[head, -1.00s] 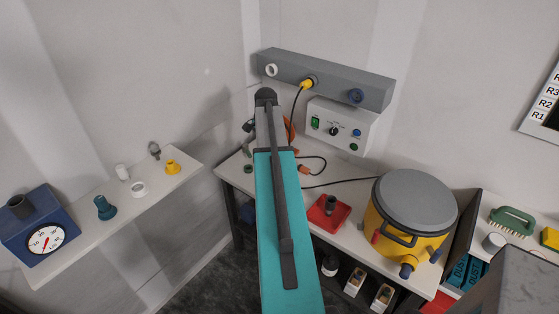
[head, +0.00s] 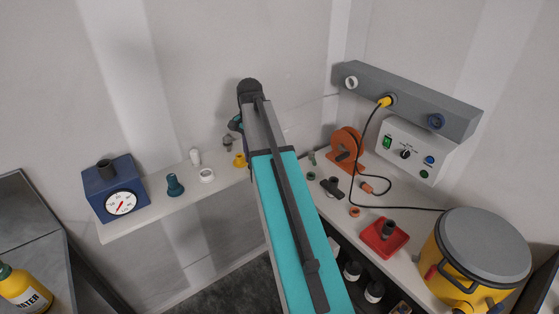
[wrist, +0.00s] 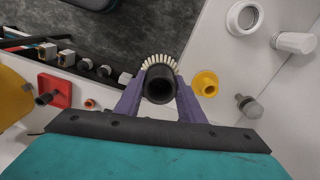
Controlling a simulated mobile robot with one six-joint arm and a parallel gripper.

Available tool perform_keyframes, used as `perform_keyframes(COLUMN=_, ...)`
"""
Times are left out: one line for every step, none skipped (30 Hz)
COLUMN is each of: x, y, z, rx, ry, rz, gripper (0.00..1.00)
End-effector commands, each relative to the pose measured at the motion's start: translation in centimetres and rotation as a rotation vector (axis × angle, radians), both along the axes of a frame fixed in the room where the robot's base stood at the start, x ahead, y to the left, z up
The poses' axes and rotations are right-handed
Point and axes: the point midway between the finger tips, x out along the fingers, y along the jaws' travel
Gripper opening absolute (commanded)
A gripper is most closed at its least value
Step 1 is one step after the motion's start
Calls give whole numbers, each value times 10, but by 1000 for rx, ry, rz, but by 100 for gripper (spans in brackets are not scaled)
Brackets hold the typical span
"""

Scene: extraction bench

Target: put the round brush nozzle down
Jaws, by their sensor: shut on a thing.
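The round brush nozzle (wrist: 160,86) shows in the wrist view as a black round socket with a fringe of pale bristles along its far edge. My gripper (wrist: 161,97), with purple fingers, is shut on it from both sides. Dark floor shows beyond the nozzle, and a shelf edge is beside it on the right. In the head view my arm hides the gripper and the nozzle.
The left wall shelf (head: 130,226) holds a blue dial gauge box (head: 113,187), a teal nozzle (head: 174,186), a white ring (head: 207,175) and a yellow nozzle (head: 240,160).

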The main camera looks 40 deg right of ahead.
Motion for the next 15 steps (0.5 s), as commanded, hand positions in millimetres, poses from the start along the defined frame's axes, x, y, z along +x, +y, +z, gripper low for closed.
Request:
perform_keyframes(x=5, y=18, z=5, rx=-1, ry=-1, rz=34, gripper=4)
perform_keyframes(x=7, y=28, z=7, rx=-1, ry=-1, rz=51, gripper=4)
perform_keyframes(x=10, y=40, z=10, rx=-1, ry=-1, rz=74, gripper=4)
perform_keyframes(x=12, y=50, z=12, rx=-1, ry=-2, rz=91, gripper=4)
perform_keyframes(x=14, y=59, z=14, rx=-1, ry=-2, rz=108, gripper=4)
perform_keyframes(x=16, y=72, z=17, rx=-1, ry=-1, rz=131, gripper=4)
perform_keyframes(x=17, y=81, z=19, rx=0, ry=-1, rz=149, gripper=4)
perform_keyframes(x=18, y=91, z=20, rx=-1, ry=-1, rz=166, gripper=4)
perform_keyframes(x=20, y=103, z=22, rx=-1, ry=-1, rz=190, gripper=4)
perform_keyframes(x=21, y=113, z=23, rx=-1, ry=-2, rz=207, gripper=4)
perform_keyframes(x=22, y=122, z=24, rx=-1, ry=-2, rz=225, gripper=4)
perform_keyframes(x=22, y=135, z=24, rx=-1, ry=-1, rz=248, gripper=4)
perform_keyframes(x=23, y=144, z=24, rx=-1, ry=-1, rz=265, gripper=4)
perform_keyframes(x=23, y=154, z=24, rx=0, ry=-1, rz=282, gripper=4)
perform_keyframes(x=23, y=166, z=23, rx=-1, ry=-1, rz=306, gripper=4)
